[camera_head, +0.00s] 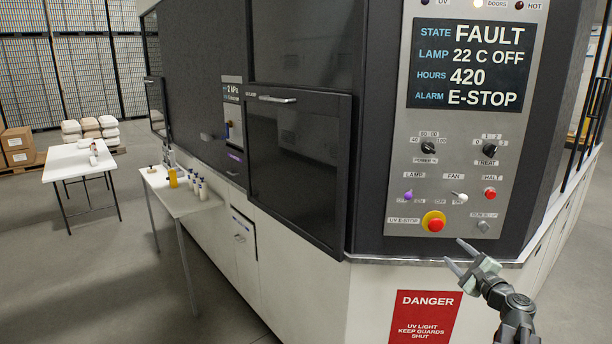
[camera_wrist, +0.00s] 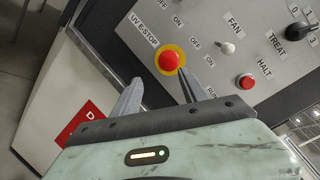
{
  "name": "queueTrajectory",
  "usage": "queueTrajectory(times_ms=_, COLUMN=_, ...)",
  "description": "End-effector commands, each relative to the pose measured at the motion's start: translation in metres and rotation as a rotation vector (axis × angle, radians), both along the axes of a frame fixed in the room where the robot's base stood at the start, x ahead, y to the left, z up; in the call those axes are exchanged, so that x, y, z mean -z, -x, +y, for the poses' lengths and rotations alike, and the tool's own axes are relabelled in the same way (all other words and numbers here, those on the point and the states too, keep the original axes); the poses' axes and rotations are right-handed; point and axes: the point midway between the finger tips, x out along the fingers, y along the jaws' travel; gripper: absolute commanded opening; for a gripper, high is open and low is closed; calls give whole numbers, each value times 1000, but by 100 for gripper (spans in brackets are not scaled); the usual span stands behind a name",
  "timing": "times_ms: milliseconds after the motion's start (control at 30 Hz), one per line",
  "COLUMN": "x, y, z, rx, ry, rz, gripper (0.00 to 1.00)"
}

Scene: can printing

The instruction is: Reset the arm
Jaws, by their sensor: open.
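My gripper (camera_head: 460,256) is open and empty at the lower right of the head view, just below and to the right of the control panel. In the wrist view my gripper (camera_wrist: 157,85) has its two fingers spread apart, pointing toward the panel. The red UV E-stop button (camera_head: 434,223) on its yellow ring sits at the panel's bottom; it also shows in the wrist view (camera_wrist: 168,61), beyond the fingertips. A gap seems to separate fingers and button, but the distance is hard to tell. The display (camera_head: 470,65) reads state FAULT, lamp 22 C OFF, hours 420, alarm E-STOP.
The machine (camera_head: 297,170) has dark doors and a ledge below the panel. A red danger sign (camera_head: 423,316) is near my arm. A white side table (camera_head: 187,207) with several bottles stands at left, another table (camera_head: 70,165) beyond. Grey floor is clear at lower left.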

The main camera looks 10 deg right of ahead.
Motion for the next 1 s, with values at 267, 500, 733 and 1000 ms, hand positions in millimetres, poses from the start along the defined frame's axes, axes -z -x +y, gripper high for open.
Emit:
queueTrajectory(times_ms=267, x=40, y=-61, z=212, rx=-351, ry=202, rz=133, gripper=51)
queueTrajectory(times_ms=500, x=115, y=-33, z=401, rx=-778, ry=618, rz=306, gripper=51)
queueTrajectory(times_ms=733, x=206, y=61, z=468, rx=-1239, ry=1216, rz=557, gripper=51)
queueTrajectory(times_ms=1000, x=234, y=126, z=380, rx=-1517, ry=1564, rz=877, gripper=51)
